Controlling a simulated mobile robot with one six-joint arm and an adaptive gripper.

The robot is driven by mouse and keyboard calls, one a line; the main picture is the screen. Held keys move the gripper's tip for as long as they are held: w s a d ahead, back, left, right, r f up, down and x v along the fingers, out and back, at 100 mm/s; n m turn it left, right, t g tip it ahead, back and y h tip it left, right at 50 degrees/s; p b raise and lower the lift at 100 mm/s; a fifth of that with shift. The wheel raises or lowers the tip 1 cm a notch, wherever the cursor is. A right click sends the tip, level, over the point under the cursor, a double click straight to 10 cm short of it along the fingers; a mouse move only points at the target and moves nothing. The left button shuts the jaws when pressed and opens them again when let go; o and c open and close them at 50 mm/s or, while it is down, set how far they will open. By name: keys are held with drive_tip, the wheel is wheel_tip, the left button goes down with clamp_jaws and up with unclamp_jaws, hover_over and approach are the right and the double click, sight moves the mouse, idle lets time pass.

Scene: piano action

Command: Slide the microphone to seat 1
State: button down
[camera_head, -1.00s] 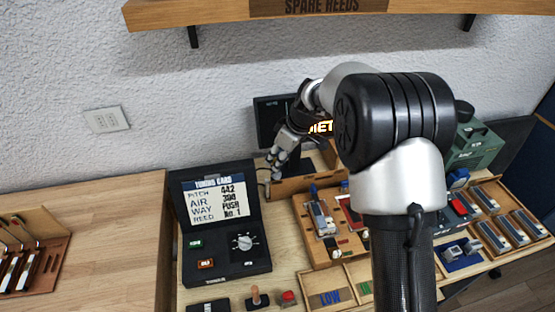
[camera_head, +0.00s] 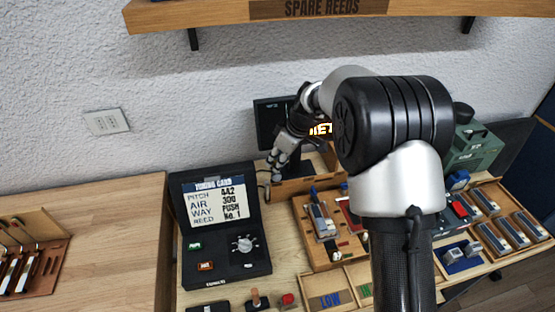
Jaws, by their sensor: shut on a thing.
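My gripper (camera_head: 274,169) points down at the back of the bench, left of the wooden box edge and in front of the dark monitor. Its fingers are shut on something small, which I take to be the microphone. The microphone is too small and too hidden by the fingers to make out clearly. A thin dark stem or cable (camera_head: 265,188) shows just below the fingertips. No seat marking near the fingertips can be read.
An open tuning card case (camera_head: 222,240) stands left of my gripper. A reed tray (camera_head: 322,232) lies to the right. A dark monitor (camera_head: 272,120) stands behind, and a green machine (camera_head: 474,146) is at right. My arm hides the middle right.

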drive_tip(key=w+d, duration=0.2)
drive_tip(key=d, duration=0.8)
drive_tip(key=shift+w+b, duration=0.4)
drive_tip(key=shift+b, duration=0.05)
drive_tip(key=c, duration=1.7)
unclamp_jaws()
drive_tip(key=v, duration=1.2)
drive_tip(key=shift+s+d, duration=0.1)
drive_tip(key=shift+r, duration=0.1)
